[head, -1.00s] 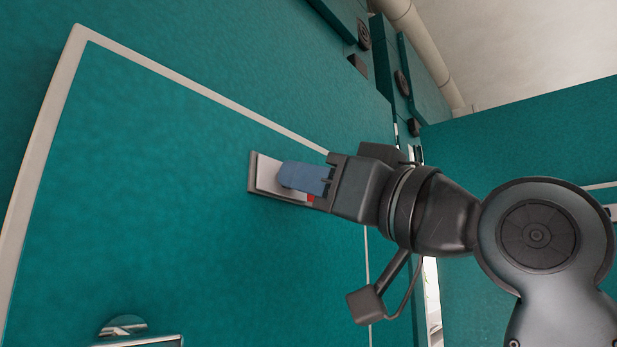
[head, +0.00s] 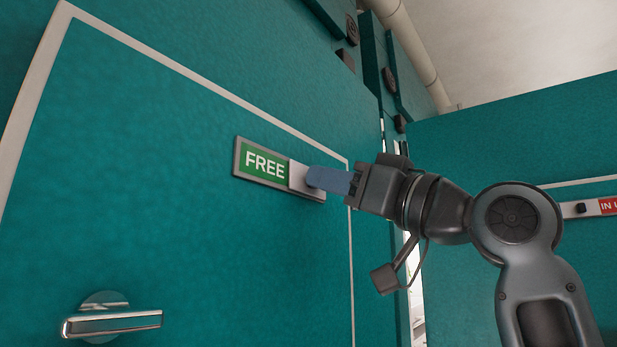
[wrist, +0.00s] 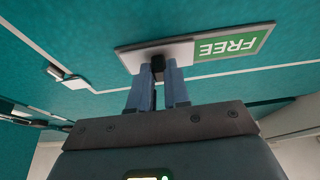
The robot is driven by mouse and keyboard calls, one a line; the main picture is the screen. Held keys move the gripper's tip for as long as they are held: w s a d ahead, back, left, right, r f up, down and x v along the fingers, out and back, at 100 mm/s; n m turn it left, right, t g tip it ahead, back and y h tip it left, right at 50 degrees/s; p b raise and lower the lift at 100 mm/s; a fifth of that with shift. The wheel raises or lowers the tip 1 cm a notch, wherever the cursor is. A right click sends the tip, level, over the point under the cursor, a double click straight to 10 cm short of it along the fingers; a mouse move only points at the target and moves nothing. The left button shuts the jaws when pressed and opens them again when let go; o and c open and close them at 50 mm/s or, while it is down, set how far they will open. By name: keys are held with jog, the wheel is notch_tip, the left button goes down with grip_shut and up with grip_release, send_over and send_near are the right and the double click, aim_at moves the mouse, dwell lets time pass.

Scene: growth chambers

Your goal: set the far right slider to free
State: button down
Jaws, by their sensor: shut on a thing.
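The slider sign (head: 262,164) is a grey-framed plate on the teal door and shows a green FREE panel at its left. Its pale sliding cover (head: 298,178) sits at the right end of the frame. My gripper (head: 316,179) has its blue fingers at the cover. In the wrist view the sign (wrist: 232,44) appears upside down, and my gripper (wrist: 159,72) is shut on the dark knob (wrist: 158,66) of the cover. The knob is hidden behind the fingers in the head view.
A silver door handle (head: 112,322) sticks out at the lower left. Another sign (head: 607,206) with red lettering panel, cut off by the picture edge, is on the wall at the right. A pale pipe (head: 410,45) runs overhead.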

jog(key=shift+w+d, duration=0.2)
jog(key=c, duration=1.1)
grip_release()
jog(key=shift+b+v, duration=1.1)
jog(key=shift+v, duration=2.8)
jog(key=shift+w+f, duration=0.1)
